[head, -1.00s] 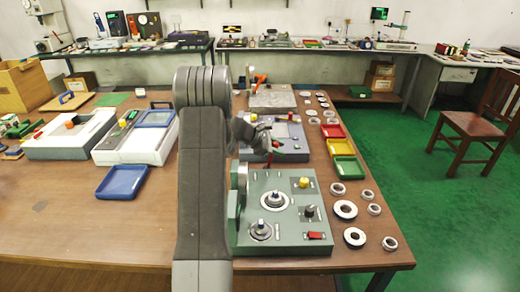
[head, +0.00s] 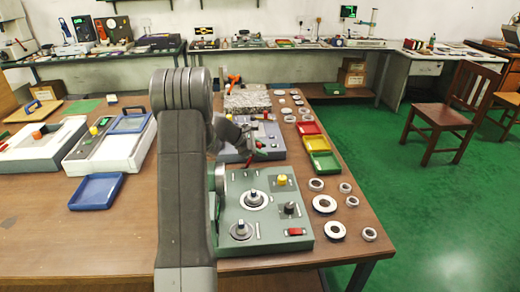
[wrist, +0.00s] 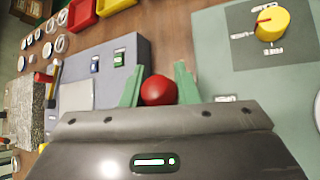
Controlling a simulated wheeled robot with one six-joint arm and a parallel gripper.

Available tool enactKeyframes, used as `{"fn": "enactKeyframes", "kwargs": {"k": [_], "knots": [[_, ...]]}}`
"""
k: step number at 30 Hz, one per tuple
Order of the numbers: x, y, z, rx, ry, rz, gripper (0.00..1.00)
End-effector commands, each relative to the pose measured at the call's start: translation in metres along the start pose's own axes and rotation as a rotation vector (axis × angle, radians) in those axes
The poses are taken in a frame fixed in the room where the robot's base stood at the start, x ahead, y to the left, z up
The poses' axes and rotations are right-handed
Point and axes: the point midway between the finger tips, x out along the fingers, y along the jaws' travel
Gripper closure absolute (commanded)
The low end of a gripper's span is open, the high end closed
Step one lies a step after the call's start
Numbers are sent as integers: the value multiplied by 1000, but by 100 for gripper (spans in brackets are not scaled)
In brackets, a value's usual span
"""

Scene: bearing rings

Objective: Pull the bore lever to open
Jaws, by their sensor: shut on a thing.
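The red ball knob of the lever (wrist: 158,91) sits between the two green fingers of my gripper (wrist: 159,74) in the wrist view. My gripper is shut on this knob. In the head view my gripper (head: 254,149) is small and dark, at the near edge of the blue-grey box. The lever's shaft is hidden, so I cannot tell which box it belongs to. The green-grey box (head: 268,215) stands just nearer, with a yellow knob (head: 282,180) that also shows in the wrist view (wrist: 268,22).
The blue-grey box (head: 268,133) lies beyond my gripper. Red (head: 309,128), yellow (head: 317,143) and green (head: 325,161) trays stand to the right, with several metal rings (head: 324,204) along the table edge. A blue tray (head: 97,192) is at left.

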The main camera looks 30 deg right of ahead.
Motion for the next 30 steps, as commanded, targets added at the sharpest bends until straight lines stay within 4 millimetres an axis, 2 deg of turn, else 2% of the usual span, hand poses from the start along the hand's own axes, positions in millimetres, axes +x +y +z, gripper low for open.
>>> {"fn": "enactKeyframes", "kwargs": {"k": [1,2,5,14,17,20,30], "knots": [[3,-5,-2,-3,-1,-11,100],[3,-5,-2,-4,-1,-11,71],[3,-4,-2,-3,-1,-10,51],[0,-2,-1,-2,-1,-4,51],[-7,-2,-1,-1,0,-3,51],[-22,-1,-2,-2,0,-1,51],[-99,-1,-1,0,0,-2,51]]}}
